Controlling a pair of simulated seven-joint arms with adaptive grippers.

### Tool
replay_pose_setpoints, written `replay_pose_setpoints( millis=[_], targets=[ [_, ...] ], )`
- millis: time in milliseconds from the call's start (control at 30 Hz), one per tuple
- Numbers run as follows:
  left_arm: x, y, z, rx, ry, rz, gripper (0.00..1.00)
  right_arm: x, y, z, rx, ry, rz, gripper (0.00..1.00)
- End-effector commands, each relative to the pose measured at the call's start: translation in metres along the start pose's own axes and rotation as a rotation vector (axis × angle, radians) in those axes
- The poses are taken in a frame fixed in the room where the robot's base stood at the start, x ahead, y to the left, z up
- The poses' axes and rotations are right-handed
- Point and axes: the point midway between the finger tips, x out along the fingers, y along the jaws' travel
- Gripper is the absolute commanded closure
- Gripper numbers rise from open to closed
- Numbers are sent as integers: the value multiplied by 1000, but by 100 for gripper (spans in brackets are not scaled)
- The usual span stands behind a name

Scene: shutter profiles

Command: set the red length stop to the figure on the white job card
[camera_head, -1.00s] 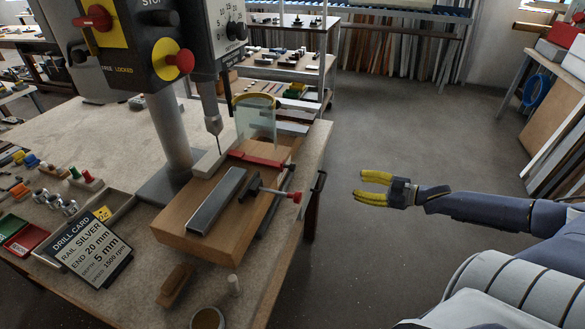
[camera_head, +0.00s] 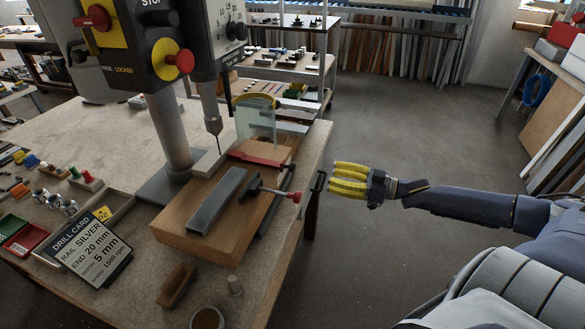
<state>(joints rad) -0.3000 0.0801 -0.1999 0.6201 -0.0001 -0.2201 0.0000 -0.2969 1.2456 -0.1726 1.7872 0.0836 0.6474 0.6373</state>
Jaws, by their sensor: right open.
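A red bar (camera_head: 255,161) lies across the wooden block (camera_head: 225,240) behind the silver rail (camera_head: 216,200). A clamp screw with a red knob (camera_head: 296,197) sticks out at the block's right. I cannot tell from here which red part is the length stop, and no scale on it is readable. My right gripper (camera_head: 349,182), with yellow fingers, is open and empty, right of the red knob and apart from it. My left gripper is not in view.
The drill press (camera_head: 170,60) with its column stands behind the block, its bit (camera_head: 214,130) above the block's back. A clear guard (camera_head: 256,120) stands near it. A wooden brush (camera_head: 176,286) lies at the bench front. The floor right of the bench is free.

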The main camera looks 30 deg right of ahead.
Motion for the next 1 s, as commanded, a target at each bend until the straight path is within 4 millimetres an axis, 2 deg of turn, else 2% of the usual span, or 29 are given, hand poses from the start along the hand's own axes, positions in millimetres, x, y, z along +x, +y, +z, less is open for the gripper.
replay_pose_setpoints(
  millis=[1000],
  targets=[
    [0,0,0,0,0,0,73,100,0,-1,-3,3,0,53]
  ],
)
